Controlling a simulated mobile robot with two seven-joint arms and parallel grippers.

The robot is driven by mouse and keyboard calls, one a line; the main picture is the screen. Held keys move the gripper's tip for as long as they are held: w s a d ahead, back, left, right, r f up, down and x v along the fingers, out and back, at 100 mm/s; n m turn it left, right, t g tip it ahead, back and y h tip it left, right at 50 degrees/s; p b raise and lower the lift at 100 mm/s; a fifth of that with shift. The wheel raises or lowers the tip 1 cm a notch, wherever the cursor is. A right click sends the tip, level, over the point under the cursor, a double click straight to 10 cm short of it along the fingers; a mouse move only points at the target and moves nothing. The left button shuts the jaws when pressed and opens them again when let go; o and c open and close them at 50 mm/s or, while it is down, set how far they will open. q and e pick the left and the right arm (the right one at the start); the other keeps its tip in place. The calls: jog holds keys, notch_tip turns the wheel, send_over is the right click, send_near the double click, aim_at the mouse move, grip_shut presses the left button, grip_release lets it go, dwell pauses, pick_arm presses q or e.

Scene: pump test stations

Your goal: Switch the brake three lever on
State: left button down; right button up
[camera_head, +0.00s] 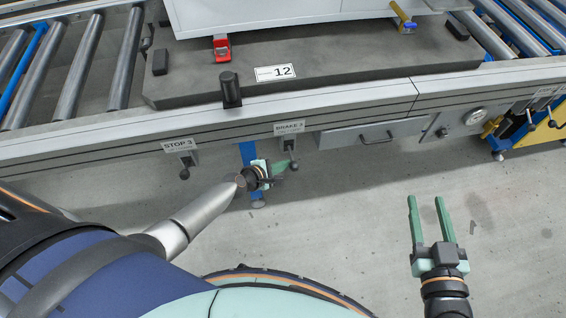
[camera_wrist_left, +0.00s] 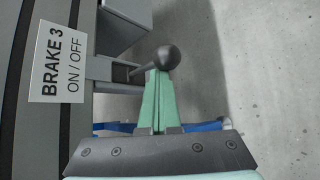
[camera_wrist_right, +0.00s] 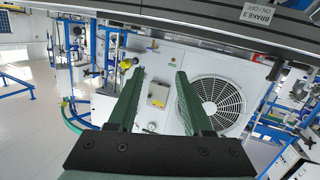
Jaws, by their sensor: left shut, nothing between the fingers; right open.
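The brake three lever is a dark rod with a round black knob (camera_wrist_left: 167,57), in a grey bracket under the conveyor edge. Its white label (camera_wrist_left: 57,63) reads "BRAKE 3 ON / OFF"; the label also shows in the head view (camera_head: 289,127). In the head view the knob (camera_head: 294,166) hangs below the bracket (camera_head: 290,143). My left gripper (camera_wrist_left: 157,78) is shut and empty, its green fingertips right beside the knob; whether they touch it I cannot tell. My right gripper (camera_head: 428,202) is open and empty over the floor, away from the lever.
A second lever labelled "STOP 3" (camera_head: 179,145) hangs to the left on the same conveyor edge. A dark pallet (camera_head: 330,80) marked 12 sits above on the conveyor. The floor around my right gripper is clear.

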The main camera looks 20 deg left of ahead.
pick_arm(q)
jog(key=shift+w+a+r+n+g+h+p, duration=0.2)
jog(key=shift+r+g+p, duration=0.4)
jog(key=shift+p, duration=0.6)
jog(key=shift+w+d+r+n+g+h+p, duration=0.1)
jog(key=shift+r+n+g+h+p, duration=0.2)
jog(key=shift+r+p, duration=0.65)
pick_arm(e)
jog(key=s+f+m+g+h, duration=0.1)
jog(key=s+f+g, duration=0.5)
jog(key=f, duration=0.5)
jog(key=shift+s+a+f+m+g, duration=0.2)
jog(key=shift+s+a+m+g, duration=0.15)
jog(key=shift+s, duration=0.3)
pick_arm(q)
jog(key=shift+f+p, duration=0.25)
jog(key=shift+p, duration=0.1)
pick_arm(e)
jog(key=shift+r, duration=0.1)
pick_arm(q)
jog(key=shift+a, duration=0.1)
jog(key=shift+r, duration=0.15)
jog(key=shift+w+r+p, duration=0.1)
jog(key=shift+r+p, duration=0.65)
jog(key=shift+p, duration=0.05)
pick_arm(e)
jog(key=shift+r, duration=0.75)
